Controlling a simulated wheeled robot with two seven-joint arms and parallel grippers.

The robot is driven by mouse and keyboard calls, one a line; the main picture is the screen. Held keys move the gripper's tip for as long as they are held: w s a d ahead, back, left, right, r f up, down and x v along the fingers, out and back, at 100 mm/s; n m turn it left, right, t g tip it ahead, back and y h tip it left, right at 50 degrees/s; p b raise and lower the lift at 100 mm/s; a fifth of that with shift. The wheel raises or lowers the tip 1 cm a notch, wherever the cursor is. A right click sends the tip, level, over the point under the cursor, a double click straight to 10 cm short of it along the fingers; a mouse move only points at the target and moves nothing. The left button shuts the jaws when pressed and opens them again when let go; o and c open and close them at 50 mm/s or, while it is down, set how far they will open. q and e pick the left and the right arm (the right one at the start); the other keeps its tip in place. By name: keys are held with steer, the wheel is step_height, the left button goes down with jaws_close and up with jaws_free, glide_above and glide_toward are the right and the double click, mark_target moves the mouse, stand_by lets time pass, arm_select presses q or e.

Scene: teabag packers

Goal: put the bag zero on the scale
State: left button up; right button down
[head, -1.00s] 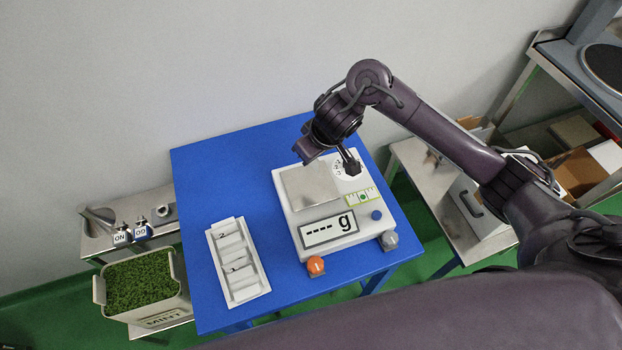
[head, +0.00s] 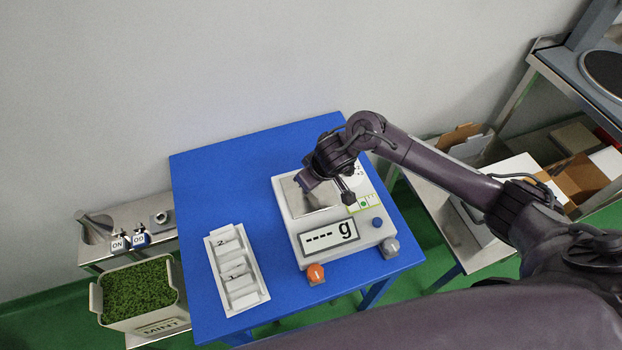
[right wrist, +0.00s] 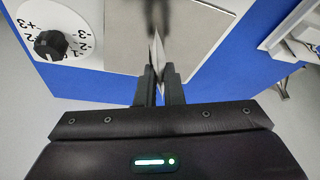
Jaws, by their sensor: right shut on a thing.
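The scale (head: 317,264) stands on the blue table, with an empty-looking metal plate (head: 322,198) and a display reading "---- g". My right gripper (head: 308,183) is low over the plate's far left part in the head view. In the right wrist view the gripper (right wrist: 160,78) is shut on a thin white bag (right wrist: 157,52), seen edge-on. The bag is upright above the plate (right wrist: 185,25), close to its edge; I cannot tell if it touches. Its number cannot be read, and the head view hides it. My left gripper is out of view.
A white tray (head: 213,272) with compartments marked 2 and 1 lies left of the scale. A mint crate (head: 95,297) stands lower left. The back left tabletop is clear.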

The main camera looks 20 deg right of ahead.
steer(key=c, duration=1.6)
jaws_free()
steer(key=shift+f, duration=0.1)
steer(key=shift+o, duration=0.2)
steer(key=shift+r, duration=0.35)
steer(key=p+v, duration=0.2)
steer(key=v, duration=0.9)
steer(key=shift+s+r, duration=0.25)
steer(key=shift+d, duration=0.1)
